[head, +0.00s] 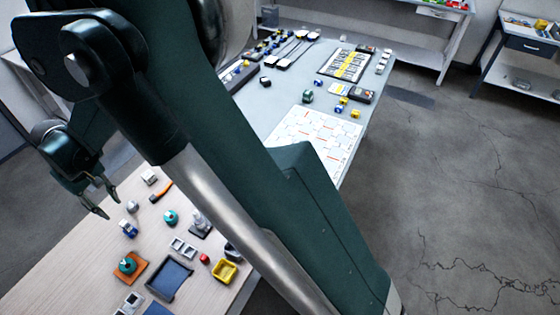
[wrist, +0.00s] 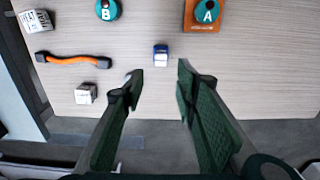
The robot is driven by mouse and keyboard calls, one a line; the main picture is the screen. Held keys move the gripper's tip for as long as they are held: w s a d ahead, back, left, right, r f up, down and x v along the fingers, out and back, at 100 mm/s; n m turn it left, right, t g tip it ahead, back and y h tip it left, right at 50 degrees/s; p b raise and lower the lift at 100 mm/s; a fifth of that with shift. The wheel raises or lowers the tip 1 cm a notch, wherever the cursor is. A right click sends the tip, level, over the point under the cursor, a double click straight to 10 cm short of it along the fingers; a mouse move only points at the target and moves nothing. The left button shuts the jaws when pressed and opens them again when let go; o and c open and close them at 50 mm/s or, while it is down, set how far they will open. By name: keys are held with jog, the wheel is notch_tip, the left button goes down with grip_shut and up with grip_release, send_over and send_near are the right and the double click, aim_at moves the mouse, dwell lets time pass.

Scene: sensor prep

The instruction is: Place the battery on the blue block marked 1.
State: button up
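My gripper (head: 108,201) is open and empty above the left part of the wooden table; its two fingers also show apart in the wrist view (wrist: 160,76). A small blue-and-white block (wrist: 161,54) lies on the table just beyond the gap between the fingertips, apart from them. It also shows in the head view (head: 128,229). No figure 1 is readable on it. I cannot tell any object for certain as the battery, nor make out a block clearly marked 1. My arm hides much of the head view's middle.
Teal round pieces A (wrist: 207,11), on an orange base, and B (wrist: 107,9) stand beyond. White printed cubes (wrist: 86,93) and an orange-and-black handle (wrist: 73,60) lie left. A dark tray (head: 168,279) and yellow container (head: 225,271) are nearby. Another table (head: 255,110) holds several small parts.

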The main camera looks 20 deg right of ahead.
jog(key=d+r+m+t, duration=0.1)
jog(key=d+r, duration=0.5)
jog(key=d, duration=0.5)
jog(key=d+r+m+t+y, duration=0.1)
jog(key=d+r+m, duration=0.1)
jog(key=d+r, duration=0.7)
jog(key=d+r+m+t, duration=0.1)
jog(key=d+r, duration=0.3)
jog(key=d, duration=0.9)
jog(key=s+d+m+t, duration=0.2)
jog(key=s+d, duration=0.7)
jog(key=d, duration=0.4)
jog(key=s+d+m+t+h, duration=0.1)
jog(key=s+d+m+t, duration=0.1)
jog(key=s+d, duration=0.8)
jog(key=shift+d+r+m, duration=0.35)
jog(key=shift+d+m, duration=0.15)
jog(key=shift+d, duration=1.5)
jog(key=shift+s, duration=0.1)
